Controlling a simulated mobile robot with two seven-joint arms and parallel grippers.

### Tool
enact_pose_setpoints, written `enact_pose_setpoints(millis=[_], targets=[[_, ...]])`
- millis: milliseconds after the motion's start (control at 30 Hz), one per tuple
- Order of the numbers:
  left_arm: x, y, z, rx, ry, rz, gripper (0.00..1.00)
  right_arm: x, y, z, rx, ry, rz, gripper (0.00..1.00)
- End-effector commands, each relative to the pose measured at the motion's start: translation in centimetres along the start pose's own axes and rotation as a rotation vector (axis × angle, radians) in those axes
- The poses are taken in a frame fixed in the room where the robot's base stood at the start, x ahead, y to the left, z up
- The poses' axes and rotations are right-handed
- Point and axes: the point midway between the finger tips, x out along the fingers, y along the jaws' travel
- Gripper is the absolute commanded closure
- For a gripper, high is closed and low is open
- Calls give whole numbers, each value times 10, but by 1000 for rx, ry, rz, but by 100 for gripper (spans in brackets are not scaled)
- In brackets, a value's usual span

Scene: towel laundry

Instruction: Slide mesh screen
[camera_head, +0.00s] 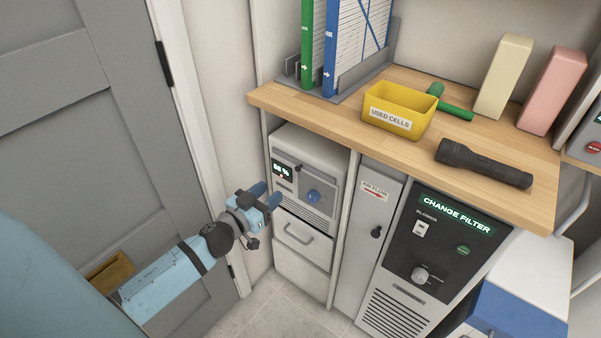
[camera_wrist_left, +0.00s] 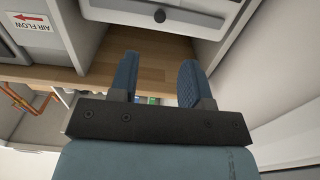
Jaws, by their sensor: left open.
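No mesh screen can be clearly made out. A tall narrow grey panel (camera_head: 361,250) with an air flow label (camera_head: 375,190) and a black knob stands under the counter, left of the dark blower unit (camera_head: 410,240) whose sign reads CHANGE FILTER. The air flow label also shows in the left wrist view (camera_wrist_left: 33,24). My left gripper (camera_head: 268,196) is open and empty, just left of the white unit with a display (camera_head: 303,172). Its two blue fingers show apart in the left wrist view (camera_wrist_left: 160,72). My right gripper is not in view.
The wooden counter (camera_head: 400,152) overhangs the units. On it are a yellow USED CELLS bin (camera_head: 398,108), a black flashlight (camera_head: 484,163), a green tool (camera_head: 452,109), and binders (camera_head: 343,45). A grey door (camera_head: 90,130) is at left. Tiled floor (camera_head: 280,310) is open below.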

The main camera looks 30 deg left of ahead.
Motion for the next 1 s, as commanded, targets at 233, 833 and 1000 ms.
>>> enact_pose_setpoints(millis=[233, 833, 1000], targets=[[54, 0, -1, 3, 3, 1, 56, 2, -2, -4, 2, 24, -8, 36], [110, 0, 1, -1, -1, 0, 56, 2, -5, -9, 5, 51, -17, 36], [109, 0, 1, -1, -1, 0, 59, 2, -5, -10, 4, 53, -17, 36]])
